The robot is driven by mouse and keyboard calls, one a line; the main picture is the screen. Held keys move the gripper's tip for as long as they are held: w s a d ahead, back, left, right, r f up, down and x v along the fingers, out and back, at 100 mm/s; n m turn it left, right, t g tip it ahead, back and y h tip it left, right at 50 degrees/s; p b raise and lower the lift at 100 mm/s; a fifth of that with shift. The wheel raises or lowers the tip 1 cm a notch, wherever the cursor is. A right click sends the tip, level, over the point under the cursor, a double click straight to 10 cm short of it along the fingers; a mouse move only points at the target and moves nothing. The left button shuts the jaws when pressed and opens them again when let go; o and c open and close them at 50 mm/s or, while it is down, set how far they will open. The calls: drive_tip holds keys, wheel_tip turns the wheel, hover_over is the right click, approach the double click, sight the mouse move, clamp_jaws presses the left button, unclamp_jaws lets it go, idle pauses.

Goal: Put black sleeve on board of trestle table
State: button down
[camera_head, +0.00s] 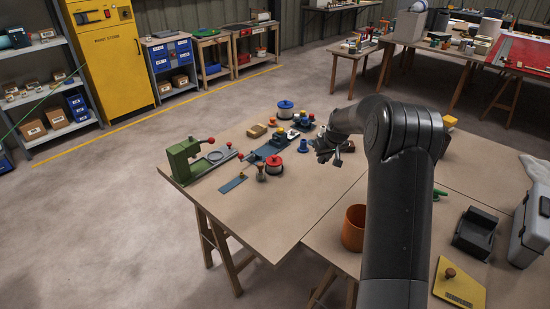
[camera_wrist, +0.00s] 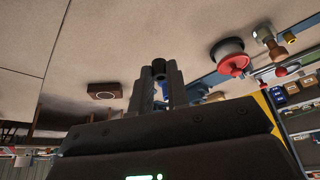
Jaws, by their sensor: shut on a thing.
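My gripper (camera_head: 329,153) is above the trestle table, near the right side of the cluster of small parts. In the wrist view its two fingers (camera_wrist: 158,88) are closed on the black sleeve (camera_wrist: 159,69), a small dark cylinder with its round end showing between the fingertips. In the head view I cannot clearly pick out the sleeve from the dark gripper. The board of the trestle table (camera_head: 275,210) is flat and brown, with a bare stretch at its front left; it also shows behind the fingers in the wrist view (camera_wrist: 110,45). I cannot tell the sleeve's height above it.
A green press (camera_head: 184,160), a red-topped spool (camera_head: 274,166), a blue-topped spool (camera_head: 285,108) and several small parts stand around the table's far left. An orange pot (camera_head: 353,228) and a dark holder (camera_head: 475,232) stand nearer. A small brown block (camera_wrist: 107,91) shows in the wrist view.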

drive_tip(key=a+n+y, duration=0.1)
drive_tip(key=a+n, duration=0.2)
drive_tip(key=a, duration=1.2)
drive_tip(key=n, duration=0.2)
hover_over(218, 193)
drive_tip(key=s+d, duration=0.1)
drive_tip(key=d, duration=0.1)
drive_tip(key=shift+g+y, duration=0.4)
wheel_tip(218, 193, down, 6)
drive_tip(key=shift+s+a+f, duration=0.1)
drive_tip(key=shift+s+f, duration=0.05)
drive_tip(key=shift+a+f, duration=0.3)
drive_tip(key=shift+a, duration=0.15)
drive_tip(key=shift+f, duration=2)
drive_tip(key=shift+f, duration=0.2)
